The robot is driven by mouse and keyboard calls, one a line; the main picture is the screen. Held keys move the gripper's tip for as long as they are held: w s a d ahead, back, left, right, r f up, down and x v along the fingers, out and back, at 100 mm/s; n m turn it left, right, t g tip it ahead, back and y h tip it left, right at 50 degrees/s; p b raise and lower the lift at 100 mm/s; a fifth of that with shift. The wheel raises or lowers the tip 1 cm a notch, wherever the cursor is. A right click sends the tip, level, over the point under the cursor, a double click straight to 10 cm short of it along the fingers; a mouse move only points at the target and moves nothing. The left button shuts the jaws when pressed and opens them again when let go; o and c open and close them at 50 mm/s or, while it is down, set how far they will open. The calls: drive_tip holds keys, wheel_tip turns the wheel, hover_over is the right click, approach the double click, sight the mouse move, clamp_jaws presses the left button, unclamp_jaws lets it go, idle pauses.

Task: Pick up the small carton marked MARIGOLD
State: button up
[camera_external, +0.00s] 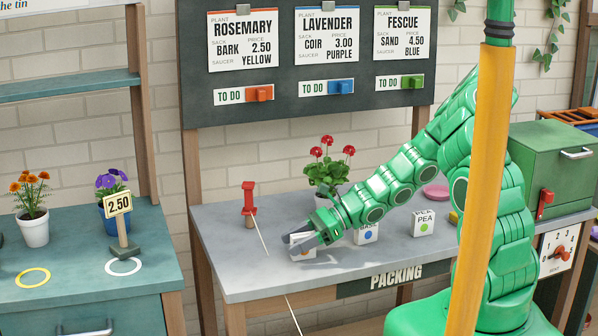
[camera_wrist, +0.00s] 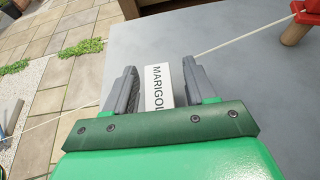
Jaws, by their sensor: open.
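The small white carton marked MARIGOLD (camera_wrist: 158,90) stands between the two grey fingers of my gripper (camera_wrist: 160,68) in the wrist view. In the external view my gripper (camera_external: 303,246) is low over the front of the grey packing bench, and the carton (camera_external: 299,239) is partly hidden by the fingers.
Two other small cartons, one with a blue dot (camera_external: 366,233) and one marked PEA (camera_external: 423,223), stand to the right on the bench (camera_external: 235,275). A red-topped post (camera_external: 249,203) with a pale string stands behind left. A red-flowered pot plant (camera_external: 328,170) stands behind the arm.

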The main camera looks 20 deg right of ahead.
sight(296, 236)
clamp_jaws()
idle(0.3)
drive_tip(key=shift+r, duration=0.1)
drive_tip(key=shift+r, duration=4.9)
